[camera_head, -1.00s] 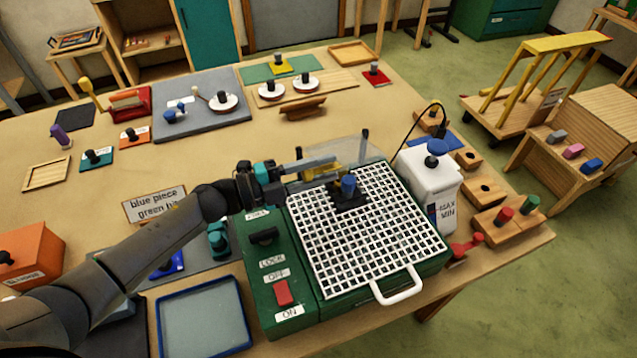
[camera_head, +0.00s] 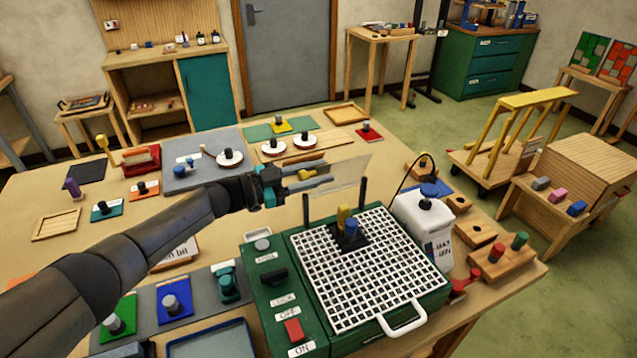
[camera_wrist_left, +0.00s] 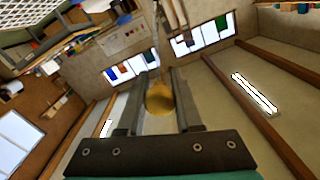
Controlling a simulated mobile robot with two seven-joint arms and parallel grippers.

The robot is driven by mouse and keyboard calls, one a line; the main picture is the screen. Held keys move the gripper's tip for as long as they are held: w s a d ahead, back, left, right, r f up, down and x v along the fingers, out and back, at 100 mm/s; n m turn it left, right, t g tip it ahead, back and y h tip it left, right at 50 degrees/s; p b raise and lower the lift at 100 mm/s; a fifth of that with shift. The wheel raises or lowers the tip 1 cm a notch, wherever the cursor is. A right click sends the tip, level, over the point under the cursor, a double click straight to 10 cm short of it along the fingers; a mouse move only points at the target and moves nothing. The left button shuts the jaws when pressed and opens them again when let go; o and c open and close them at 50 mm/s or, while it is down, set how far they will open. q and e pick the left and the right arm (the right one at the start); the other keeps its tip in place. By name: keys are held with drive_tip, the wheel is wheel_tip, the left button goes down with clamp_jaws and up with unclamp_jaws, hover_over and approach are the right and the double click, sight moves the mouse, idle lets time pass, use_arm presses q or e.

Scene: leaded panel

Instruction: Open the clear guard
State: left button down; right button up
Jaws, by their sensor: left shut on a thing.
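The green grinder (camera_head: 268,325) has a white grid top (camera_head: 365,275) and a grinding head in the middle with a blue part (camera_head: 351,228) and a yellow part (camera_head: 343,214). The clear guard (camera_head: 348,176) is a see-through pane, raised and tilted above the back of the grid, near two dark posts (camera_head: 362,192). My left gripper (camera_head: 312,178) is shut on the guard's yellow knob (camera_head: 305,174). In the left wrist view the round yellow knob (camera_wrist_left: 160,98) sits between the two fingers. My right gripper is not in view.
A white bottle (camera_head: 425,225) stands close to the right of the grinder. White discs (camera_head: 230,158) and a grey mat (camera_head: 195,178) are behind my left arm.

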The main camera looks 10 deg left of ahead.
use_arm(q)
drive_tip(key=shift+w+a+r+n, duration=0.2)
drive_tip(key=shift+w+n, duration=0.1)
drive_tip(key=shift+n, duration=0.15)
drive_tip(key=shift+w+a+r+n, duration=0.15)
drive_tip(key=shift+w+n, duration=0.15)
drive_tip(key=shift+n, duration=0.15)
drive_tip(key=shift+f, duration=0.15)
drive_tip(key=c, duration=0.6)
unclamp_jaws()
drive_tip(key=shift+a, duration=0.1)
drive_tip(key=b+v, duration=0.2)
drive_tip(key=v, duration=1.3)
drive_tip(key=shift+s, duration=0.15)
